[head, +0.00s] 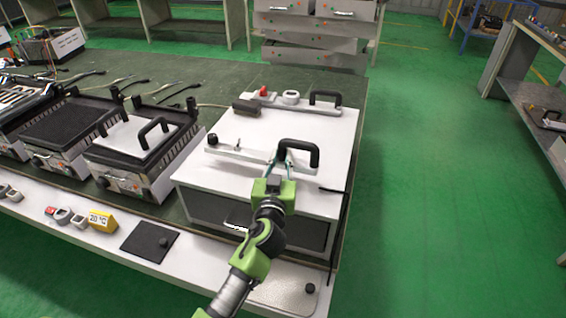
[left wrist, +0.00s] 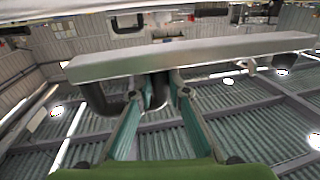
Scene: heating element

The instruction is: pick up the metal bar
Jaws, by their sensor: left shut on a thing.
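The metal bar (head: 245,158) is a long pale bar with a black knob at its left end and a black handle (head: 300,147) at its right end. It is over the top of the white cabinet; whether it touches the top I cannot tell. In the left wrist view the bar (left wrist: 200,56) runs across above the teal fingertips (left wrist: 167,92), with part of the black handle (left wrist: 110,98) behind. The exact contact is partly hidden. My right gripper is not in view.
A second bar (head: 305,105) with a black handle lies at the back of the white cabinet (head: 330,165). Several grills (head: 130,160) stand to the left. A yellow display (head: 101,220) and dark pad (head: 150,243) lie in front. Green floor (head: 430,200) is free at right.

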